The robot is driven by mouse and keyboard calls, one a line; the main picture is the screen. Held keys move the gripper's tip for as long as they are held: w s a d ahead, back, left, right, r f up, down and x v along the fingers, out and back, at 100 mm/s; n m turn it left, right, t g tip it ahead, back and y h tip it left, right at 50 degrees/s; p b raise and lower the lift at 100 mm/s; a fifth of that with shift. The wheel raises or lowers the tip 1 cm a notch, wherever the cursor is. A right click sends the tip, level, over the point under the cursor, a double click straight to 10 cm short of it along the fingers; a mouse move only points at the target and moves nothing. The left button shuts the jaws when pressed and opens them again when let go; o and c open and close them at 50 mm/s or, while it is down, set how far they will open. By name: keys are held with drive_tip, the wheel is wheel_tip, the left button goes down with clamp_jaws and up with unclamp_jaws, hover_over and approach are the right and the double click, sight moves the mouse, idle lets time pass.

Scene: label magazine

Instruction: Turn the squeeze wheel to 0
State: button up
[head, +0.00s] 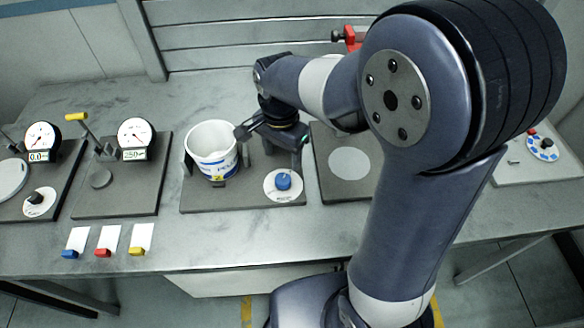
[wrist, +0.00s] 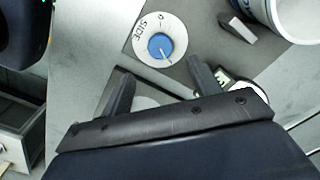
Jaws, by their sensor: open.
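A white round dial with a blue knob (head: 283,180) sits at the right front of the middle grey plate. In the wrist view the blue knob (wrist: 160,46) shows a pale pointer line toward the lower right. Its white face carries a 0 near the top and letters that look like "SIDE" at the upper left. I cannot read the word "squeeze" on any dial. My gripper (head: 270,145) is open and empty, above the plate behind the dial. In the wrist view my gripper (wrist: 160,80) has its two fingers apart, with the knob beyond and between them, not visibly touched.
A white tub (head: 212,150) stands left of my gripper on the same plate. Left are two gauges (head: 136,134) and a dial with a black knob (head: 38,202). A white and blue dial (head: 543,147) is at the far right. Colored tabs (head: 103,252) lie along the front edge.

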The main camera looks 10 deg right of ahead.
sight(283, 179)
wheel_tip(283, 179, down, 9)
drive_tip(key=shift+f+p, duration=0.1)
drive_tip(key=shift+p, duration=0.3)
drive_tip(key=c, duration=1)
